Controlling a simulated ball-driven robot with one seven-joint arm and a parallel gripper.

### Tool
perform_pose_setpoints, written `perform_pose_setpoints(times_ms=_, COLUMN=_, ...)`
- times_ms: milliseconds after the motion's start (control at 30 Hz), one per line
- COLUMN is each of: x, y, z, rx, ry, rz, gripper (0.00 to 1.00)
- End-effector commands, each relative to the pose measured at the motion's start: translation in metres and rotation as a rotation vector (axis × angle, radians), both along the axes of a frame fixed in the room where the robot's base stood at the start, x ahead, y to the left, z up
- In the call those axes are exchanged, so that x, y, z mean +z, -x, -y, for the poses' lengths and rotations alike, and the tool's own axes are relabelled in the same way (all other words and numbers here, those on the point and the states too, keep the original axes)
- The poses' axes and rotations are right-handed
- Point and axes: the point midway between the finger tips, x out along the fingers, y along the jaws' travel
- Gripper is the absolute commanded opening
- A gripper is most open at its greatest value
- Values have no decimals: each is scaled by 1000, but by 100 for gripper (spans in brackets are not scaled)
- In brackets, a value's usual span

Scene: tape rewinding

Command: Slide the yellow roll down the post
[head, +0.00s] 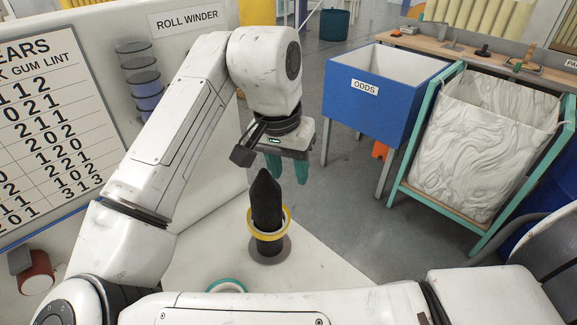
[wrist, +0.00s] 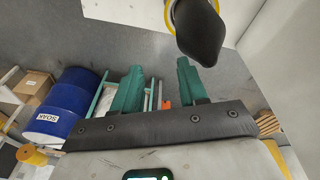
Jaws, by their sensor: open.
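The black post (head: 266,196) has a pointed top and stands on a round grey base on the pale table. The yellow roll (head: 281,235) is around the post, partway up, with a dark stretch of post showing below it. In the wrist view the post's tip (wrist: 201,38) points towards the camera, and part of the yellow roll (wrist: 169,16) shows at the top edge. My gripper (head: 288,169) has teal fingers, open and empty. It is above and behind the post in the head view, apart from the roll. Its fingers also show in the wrist view (wrist: 160,68).
A teal-rimmed roll (head: 227,286) lies on the table near my arm, partly hidden. A board with a number chart (head: 50,130) stands at left. The blue ODDS bin (head: 365,110) and a lined hamper (head: 480,150) stand beyond the table. The table right of the post is clear.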

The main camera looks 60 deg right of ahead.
Motion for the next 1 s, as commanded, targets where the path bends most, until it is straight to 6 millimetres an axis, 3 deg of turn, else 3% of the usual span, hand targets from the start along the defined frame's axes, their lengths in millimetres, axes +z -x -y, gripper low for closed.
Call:
perform_pose_setpoints(times_ms=333, x=9, y=-1, z=-1, rx=0, ry=0, rz=1, gripper=42)
perform_pose_setpoints(times_ms=800, x=89, y=-5, z=-15, rx=0, ry=0, rz=2, gripper=42)
perform_pose_setpoints(times_ms=1000, x=105, y=-6, z=-18, rx=0, ry=0, rz=0, gripper=42)
